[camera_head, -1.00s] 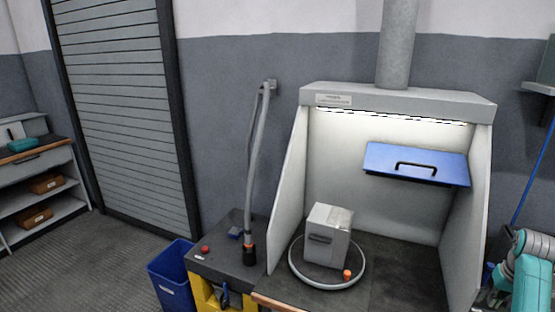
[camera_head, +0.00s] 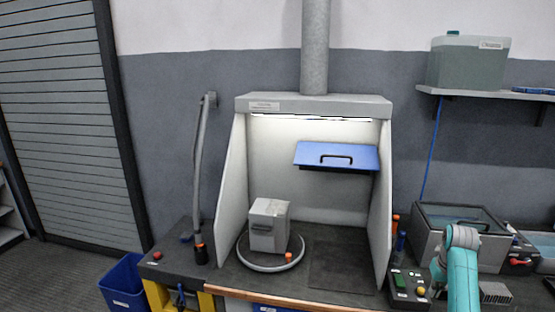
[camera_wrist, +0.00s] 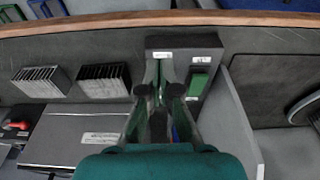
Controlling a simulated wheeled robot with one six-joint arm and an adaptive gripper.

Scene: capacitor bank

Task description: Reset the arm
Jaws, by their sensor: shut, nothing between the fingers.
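My gripper (camera_wrist: 159,92) shows in the wrist view, pointing down above the bench, empty. Its fingers are shut with nothing between them. In that view it hangs in front of a dark control box (camera_wrist: 184,45) with a green button (camera_wrist: 198,84). In the head view my teal arm (camera_head: 463,275) rises at the lower right, right of the control box; the gripper itself is hidden there.
A fume hood (camera_head: 315,105) with a raised blue lid (camera_head: 337,157) holds a grey box (camera_head: 269,226) on a round turntable (camera_head: 270,267). A lidded tank (camera_head: 462,222) is behind my arm. Finned blocks (camera_wrist: 103,82) lie beside the control box. A blue bin (camera_head: 124,284) stands left.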

